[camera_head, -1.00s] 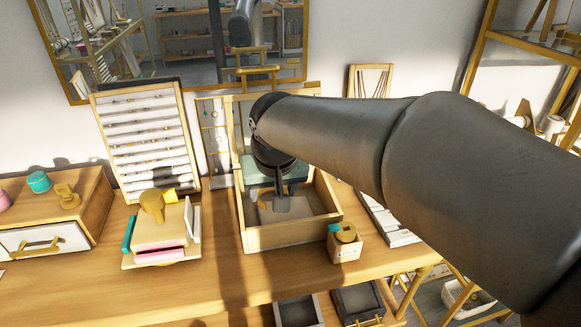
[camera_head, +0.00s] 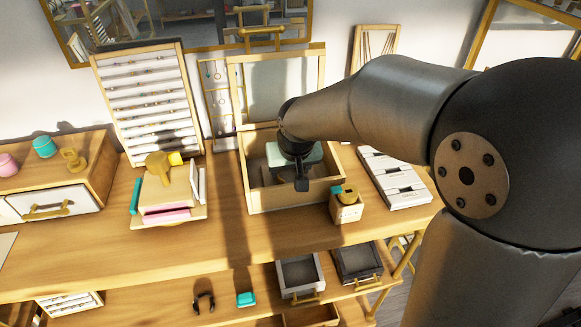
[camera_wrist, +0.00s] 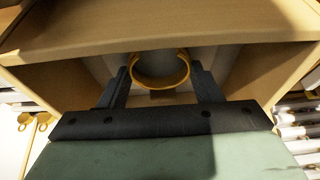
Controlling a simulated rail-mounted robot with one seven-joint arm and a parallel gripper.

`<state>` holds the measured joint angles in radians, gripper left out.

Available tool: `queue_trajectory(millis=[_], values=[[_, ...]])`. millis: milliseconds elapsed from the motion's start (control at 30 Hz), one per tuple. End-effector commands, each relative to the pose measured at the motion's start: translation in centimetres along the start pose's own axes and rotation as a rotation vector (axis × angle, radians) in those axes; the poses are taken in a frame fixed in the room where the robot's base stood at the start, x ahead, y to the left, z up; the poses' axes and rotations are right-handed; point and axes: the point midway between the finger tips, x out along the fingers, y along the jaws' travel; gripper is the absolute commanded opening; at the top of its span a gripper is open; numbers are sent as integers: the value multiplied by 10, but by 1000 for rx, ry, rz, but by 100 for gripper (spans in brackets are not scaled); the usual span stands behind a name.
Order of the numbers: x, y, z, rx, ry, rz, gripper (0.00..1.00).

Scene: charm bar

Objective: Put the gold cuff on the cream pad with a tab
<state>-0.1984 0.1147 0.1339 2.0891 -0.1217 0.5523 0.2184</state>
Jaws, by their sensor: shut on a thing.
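The gold cuff (camera_wrist: 161,70) shows as an open-ended ring between the two dark fingers of my gripper (camera_wrist: 159,80) in the wrist view, and the gripper is shut on it. In the head view my gripper (camera_head: 301,185) is at the front part of the open wooden box (camera_head: 293,198), and the cuff is hard to make out there. Whether the cuff touches the box floor cannot be told. I cannot surely pick out a cream pad with a tab; a pale flat piece (camera_head: 5,243) lies at the left edge of the table.
Left of the box is a stand with pads and a gold piece (camera_head: 158,166). A small wooden block box (camera_head: 346,208) stands at the box's front right corner, with a white tray (camera_head: 394,182) behind it. The tabletop front left of centre is bare.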

Motion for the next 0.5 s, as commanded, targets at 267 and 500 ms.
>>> queue_trajectory(millis=[267,500], values=[[3,0,1,0,0,0,80],[2,0,1,0,0,0,80]])
